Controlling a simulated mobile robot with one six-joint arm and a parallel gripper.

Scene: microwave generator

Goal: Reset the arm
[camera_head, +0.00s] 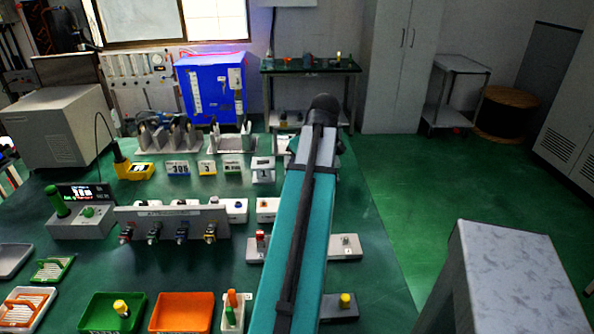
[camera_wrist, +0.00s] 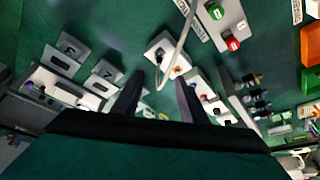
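My arm (camera_head: 307,220) reaches from the bottom of the head view out over the green table, its dark joint (camera_head: 323,106) at the far end. My gripper is hidden behind the arm in that view. In the wrist view my gripper (camera_wrist: 159,78) shows two dark fingers set apart, with nothing held between them. It is open above the table, near a white box (camera_wrist: 168,48) with a pale cable running past it.
A panel with several knobs (camera_head: 172,222) stands left of my arm. Green (camera_head: 90,319) and orange (camera_head: 160,321) trays lie at the front left. A red and green button box (camera_wrist: 222,20) shows in the wrist view.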

